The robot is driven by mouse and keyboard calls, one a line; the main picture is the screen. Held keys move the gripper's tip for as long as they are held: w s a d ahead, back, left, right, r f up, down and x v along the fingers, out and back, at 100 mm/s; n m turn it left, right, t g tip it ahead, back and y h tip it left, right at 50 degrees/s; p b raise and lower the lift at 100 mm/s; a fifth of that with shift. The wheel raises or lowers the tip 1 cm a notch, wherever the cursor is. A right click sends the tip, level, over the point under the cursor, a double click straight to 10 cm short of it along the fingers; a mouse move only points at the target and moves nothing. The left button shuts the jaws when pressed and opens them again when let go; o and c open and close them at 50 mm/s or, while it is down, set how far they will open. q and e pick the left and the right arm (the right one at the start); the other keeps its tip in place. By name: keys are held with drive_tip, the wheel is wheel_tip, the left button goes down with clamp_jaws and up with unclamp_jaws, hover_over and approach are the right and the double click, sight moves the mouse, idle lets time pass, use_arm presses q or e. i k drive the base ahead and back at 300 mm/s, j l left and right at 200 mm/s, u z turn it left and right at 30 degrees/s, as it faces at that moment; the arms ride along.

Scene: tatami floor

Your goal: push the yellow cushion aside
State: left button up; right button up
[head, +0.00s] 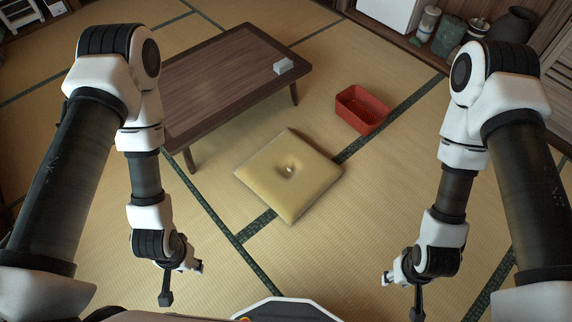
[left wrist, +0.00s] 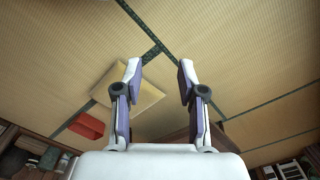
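The yellow cushion (head: 265,177) lies flat on the tatami in the middle of the head view, square with a dimpled centre. It also shows in the left wrist view (left wrist: 147,97), partly hidden behind a finger of my left gripper. My left gripper (head: 183,283) is at the lower left of the head view, nearer to me than the cushion and apart from it. The left wrist view shows its two fingers (left wrist: 159,75) spread with nothing between them. My right gripper (head: 402,296) is at the lower right, also apart from the cushion, its fingertips spread and empty.
A red bin (head: 361,110) sits behind and right. Jars (head: 447,36) line the back right. The floor right and in front of the cushion is clear.

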sight(288, 174)
drive_tip(key=i+l+u, duration=0.3)
drive_tip(key=i+l, duration=1.05)
